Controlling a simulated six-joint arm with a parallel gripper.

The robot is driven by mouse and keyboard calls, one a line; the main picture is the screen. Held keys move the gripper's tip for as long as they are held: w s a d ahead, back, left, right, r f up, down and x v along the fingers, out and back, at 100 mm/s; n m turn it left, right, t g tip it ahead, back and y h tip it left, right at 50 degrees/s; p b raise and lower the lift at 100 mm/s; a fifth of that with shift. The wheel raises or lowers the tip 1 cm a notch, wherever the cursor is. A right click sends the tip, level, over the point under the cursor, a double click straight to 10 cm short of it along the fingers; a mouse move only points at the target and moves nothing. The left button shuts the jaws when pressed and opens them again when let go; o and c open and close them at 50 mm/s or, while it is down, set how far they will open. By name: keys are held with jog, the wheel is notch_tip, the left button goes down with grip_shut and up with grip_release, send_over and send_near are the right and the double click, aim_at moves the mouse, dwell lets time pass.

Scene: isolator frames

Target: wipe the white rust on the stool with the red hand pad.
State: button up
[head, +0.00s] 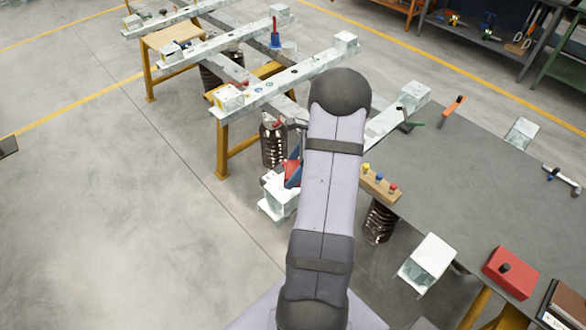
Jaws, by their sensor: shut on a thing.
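My gripper (298,151) is mostly hidden behind my own arm, at its left edge. It is shut on the red hand pad (291,170), which shows as a small red and dark blue patch. The pad is at the upper edge of a pale galvanised stool (277,201), at the near end of a frame beam. I cannot tell whether the pad touches the stool. My arm hides part of the stool, and white rust cannot be made out clearly on it. Similar galvanised stools (228,98) stand on the other beams.
Dark coil springs (273,142) stand below the beams. A wooden block with coloured knobs (380,186) is right of my arm. The grey table (470,190) holds a red box (511,272) and tools. Open floor (100,220) lies to the left.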

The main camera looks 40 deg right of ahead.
aim_at(279, 179)
jog(key=shift+f+b, duration=3.2)
jog(key=shift+f, duration=0.4)
jog(key=shift+w+f, duration=0.4)
jog(key=shift+w, duration=0.05)
jog(key=shift+c, duration=0.7)
jog(key=shift+w+f+b, duration=0.1)
jog(key=shift+w+b, duration=0.5)
jog(key=shift+w, duration=2.4)
jog(key=shift+c, duration=0.2)
jog(key=shift+w+f+b, duration=0.1)
jog(key=shift+f+b, duration=0.1)
jog(key=shift+b, duration=0.35)
jog(key=shift+s+r+p, duration=0.25)
jog(key=shift+s+p, duration=0.25)
jog(key=shift+s, duration=0.75)
jog(key=shift+s+p, duration=0.3)
jog(key=shift+s, duration=2)
notch_tip(279, 179, up, 8)
jog(key=p, duration=0.7)
jog(key=shift+r, duration=0.15)
